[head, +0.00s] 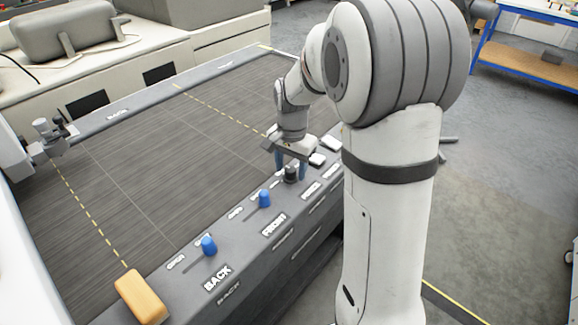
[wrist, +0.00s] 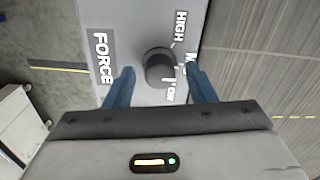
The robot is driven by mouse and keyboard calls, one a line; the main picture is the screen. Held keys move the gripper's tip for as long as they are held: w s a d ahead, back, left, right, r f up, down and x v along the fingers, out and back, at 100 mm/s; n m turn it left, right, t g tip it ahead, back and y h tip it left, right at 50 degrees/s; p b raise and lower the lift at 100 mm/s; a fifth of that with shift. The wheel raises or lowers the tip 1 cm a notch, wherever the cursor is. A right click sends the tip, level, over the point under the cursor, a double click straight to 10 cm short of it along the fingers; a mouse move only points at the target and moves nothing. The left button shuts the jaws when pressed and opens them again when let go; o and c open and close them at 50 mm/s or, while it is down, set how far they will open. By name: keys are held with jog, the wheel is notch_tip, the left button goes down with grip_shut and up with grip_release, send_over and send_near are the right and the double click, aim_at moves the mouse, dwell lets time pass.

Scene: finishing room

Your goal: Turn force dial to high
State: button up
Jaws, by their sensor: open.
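The force dial (wrist: 160,66) is a dark round knob on a grey panel. In the wrist view the label FORCE (wrist: 103,58) is to its left, and HIGH (wrist: 180,24) and a partly hidden LOW are to its right. My gripper (wrist: 158,82) is open, with one blue finger on each side of the dial and a visible gap to each. In the head view my gripper (head: 291,160) points down over the dial (head: 291,174) at the panel's far end. The dial's pointer mark is too small to read.
Two blue-capped sliders (head: 264,198) (head: 209,246) stand along the same panel, near FRONT and BACK labels. An orange block (head: 141,297) lies at its near end. White buttons (head: 330,143) sit just beyond the dial. The dark slatted bed (head: 150,150) is clear.

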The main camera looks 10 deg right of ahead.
jog(key=shift+f, duration=0.1)
jog(key=c, duration=1)
jog(key=shift+o, duration=0.2)
jog(key=shift+n, duration=0.3)
jog(key=n, duration=0.5)
jog(key=shift+n, duration=0.3)
jog(key=n, duration=0.5)
jog(key=shift+n+b, duration=0.3)
jog(key=shift+b, duration=0.05)
jog(key=o, duration=1)
jog(key=shift+c, duration=0.2)
